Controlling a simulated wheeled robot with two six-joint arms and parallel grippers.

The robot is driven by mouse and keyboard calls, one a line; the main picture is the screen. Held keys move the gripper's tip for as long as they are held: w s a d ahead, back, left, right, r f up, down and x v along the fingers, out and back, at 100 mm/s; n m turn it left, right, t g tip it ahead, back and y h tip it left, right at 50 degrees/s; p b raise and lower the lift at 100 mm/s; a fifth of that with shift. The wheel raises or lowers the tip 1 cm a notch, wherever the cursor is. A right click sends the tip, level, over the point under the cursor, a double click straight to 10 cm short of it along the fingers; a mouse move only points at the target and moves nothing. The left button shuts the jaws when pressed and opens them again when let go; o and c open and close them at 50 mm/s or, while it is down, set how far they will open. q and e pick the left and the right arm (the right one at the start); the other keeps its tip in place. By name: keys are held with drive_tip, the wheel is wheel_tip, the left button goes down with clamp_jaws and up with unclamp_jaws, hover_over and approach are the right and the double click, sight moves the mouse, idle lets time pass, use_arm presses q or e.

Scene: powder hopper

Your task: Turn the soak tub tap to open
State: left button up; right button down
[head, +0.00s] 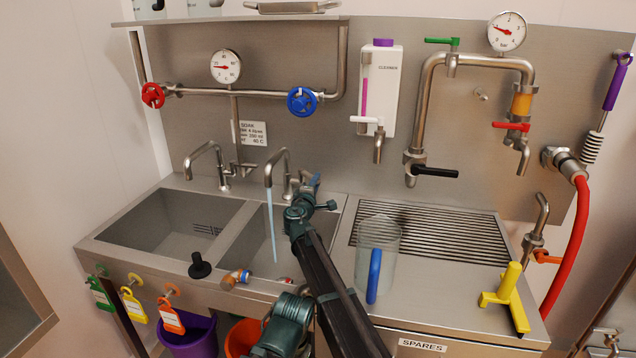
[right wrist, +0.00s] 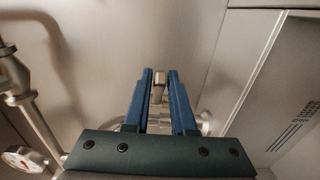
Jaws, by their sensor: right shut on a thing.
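The right-hand tub (head: 262,236) has a steel swan-neck tap (head: 276,156) at its back, with a thin stream of water (head: 272,225) falling from its spout. My right gripper (head: 314,182) is at this tap's base, on its right side. In the right wrist view, the blue fingers (right wrist: 160,78) are shut on a small metal tap lever (right wrist: 158,88). In the head view the gripper and arm mostly hide this lever. A second swan-neck tap (head: 205,150) stands at the left tub (head: 165,226); no water shows there. A SOAK label (head: 253,134) is on the wall.
A clear jug with a blue handle (head: 375,275) stands right of my arm, by the drain grid (head: 440,235). A black plug (head: 200,266) is on the front rim. A pipe with red (head: 152,95) and blue (head: 301,101) valve wheels runs above the taps.

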drive_tip(key=shift+a, duration=0.25)
drive_tip(key=shift+s+a, duration=0.2)
drive_tip(key=shift+a, duration=0.3)
drive_tip(key=shift+s+a, duration=0.2)
drive_tip(key=shift+a, duration=0.25)
